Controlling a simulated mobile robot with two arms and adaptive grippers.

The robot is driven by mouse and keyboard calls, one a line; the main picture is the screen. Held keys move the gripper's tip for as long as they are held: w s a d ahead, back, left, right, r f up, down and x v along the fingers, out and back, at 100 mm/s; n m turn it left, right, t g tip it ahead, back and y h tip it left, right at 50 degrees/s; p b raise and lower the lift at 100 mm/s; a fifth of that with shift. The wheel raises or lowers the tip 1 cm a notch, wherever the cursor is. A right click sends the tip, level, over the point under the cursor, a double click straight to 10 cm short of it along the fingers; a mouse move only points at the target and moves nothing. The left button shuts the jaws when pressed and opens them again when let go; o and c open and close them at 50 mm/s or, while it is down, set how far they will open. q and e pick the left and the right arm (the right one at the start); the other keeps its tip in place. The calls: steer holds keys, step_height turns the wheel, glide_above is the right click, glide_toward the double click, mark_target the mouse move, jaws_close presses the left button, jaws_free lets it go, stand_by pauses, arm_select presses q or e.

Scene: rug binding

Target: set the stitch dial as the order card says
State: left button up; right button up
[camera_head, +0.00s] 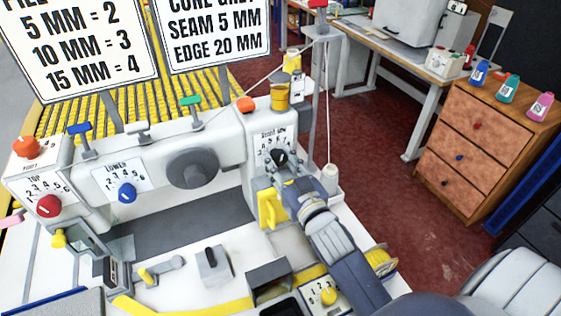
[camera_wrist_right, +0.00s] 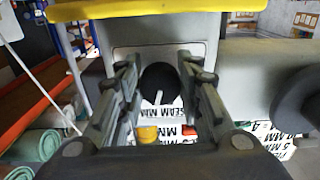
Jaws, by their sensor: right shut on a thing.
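My right gripper (camera_head: 281,172) reaches the front of the white machine head and is shut on a black dial (camera_head: 280,157) with a small numbered plate. The plate's heading is too small to read surely. In the right wrist view the fingers (camera_wrist_right: 158,100) stand on both sides of the black dial (camera_wrist_right: 160,84), which has a white pointer line. The order card (camera_head: 216,30), partly cut off, reads SEAM 5 MM and EDGE 20 MM. The pile card (camera_head: 85,48) pairs 5 MM with 2, 10 MM with 3 and 15 MM with 4. My left gripper is out of view.
A red TOP dial (camera_head: 48,206), a blue LOWER dial (camera_head: 127,193) and a yellow dial (camera_head: 327,296) are on the machine. A grey handwheel (camera_head: 193,169) sits left of the head. A yellow part (camera_head: 270,208) hangs close beside my right gripper. A thread cone (camera_head: 330,178) stands to its right.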

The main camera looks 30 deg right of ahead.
steer(key=shift+r+n+p, duration=0.1)
steer(key=shift+n+p, duration=0.7)
steer(key=shift+n, duration=0.5)
steer(key=shift+d+n+p, duration=0.15)
steer(key=shift+n+p, duration=0.35)
steer(key=shift+n, duration=0.9)
steer(key=o, duration=1.1)
steer(key=shift+c, duration=0.2)
steer(key=shift+s, duration=0.1)
steer(key=s, duration=1.1)
steer(key=shift+s+a, duration=0.35)
steer(key=shift+s, duration=0.05)
